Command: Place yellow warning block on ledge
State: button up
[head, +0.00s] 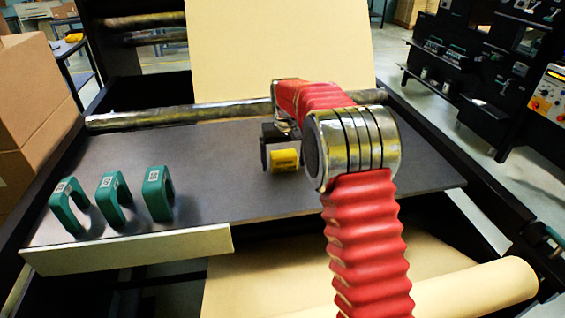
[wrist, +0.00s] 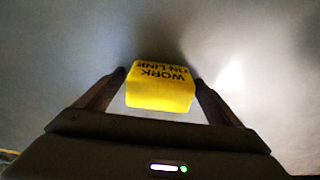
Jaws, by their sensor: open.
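The yellow warning block (head: 285,161) sits on the dark grey board (head: 220,185), right of the board's middle. In the wrist view the block (wrist: 160,88) shows black lettering, partly reading "WORK". My gripper (wrist: 160,80) is open, with one dark finger on each side of the block. The gaps at its sides look narrow, and I cannot tell if a finger touches it. In the head view my gripper (head: 279,154) is partly hidden behind my red arm. A pale strip (head: 130,250) runs along the board's front left edge; I cannot tell which part is the ledge.
Several green C-shaped pieces (head: 115,200) stand at the board's left. A metal bar (head: 180,116) crosses behind it, with kraft paper (head: 280,50) rising beyond. A paper roll (head: 480,290) lies at the front right. The board between the green pieces and the block is clear.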

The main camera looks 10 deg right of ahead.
aim_at(283, 153)
jog(key=shift+c, duration=0.4)
jog(key=c, duration=1.2)
jog(key=shift+r, duration=0.15)
notch_tip(283, 153, up, 10)
jog(key=shift+f, duration=0.1)
